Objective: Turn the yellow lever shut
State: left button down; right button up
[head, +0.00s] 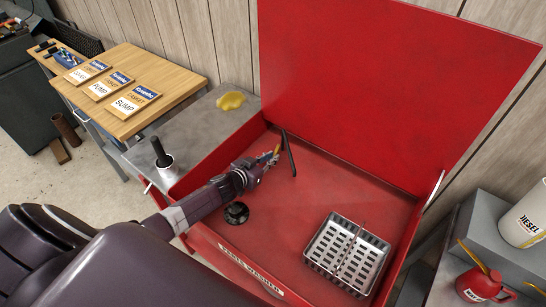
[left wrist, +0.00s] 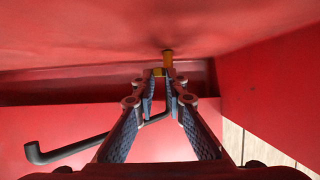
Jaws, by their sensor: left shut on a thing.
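The yellow lever (head: 277,149) is a small piece inside the red parts washer, near its back left, beside a dark bent spout. It also shows in the left wrist view (left wrist: 168,57), just past the fingertips. My left gripper (head: 269,158) reaches over the basin from the left and is shut on the lever. In the left wrist view the fingertips (left wrist: 161,82) close around its yellow lower part. The fingers hide part of the lever. My right gripper is in neither view.
The bent spout (head: 289,153) passes close by the fingers. A black round fitting (head: 236,213) and a metal basket (head: 345,255) are in the basin. The red lid (head: 360,80) stands open behind. A yellow cloth (head: 230,101) lies on the grey side shelf.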

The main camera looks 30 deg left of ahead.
pick_arm(q)
jog(key=shift+w+a+m+h, duration=0.1)
jog(key=shift+a+m+h, duration=0.2)
jog(key=shift+m+h, duration=0.45)
jog(key=shift+a+m+g+h+b, duration=0.25)
jog(key=shift+m+g+h+b, duration=0.15)
jog(key=shift+m+h+b, duration=0.35)
jog(key=shift+h+b, duration=0.3)
jog(key=shift+h, duration=0.2)
jog(key=c, duration=1.9)
grip_release()
jog(key=shift+d, duration=0.1)
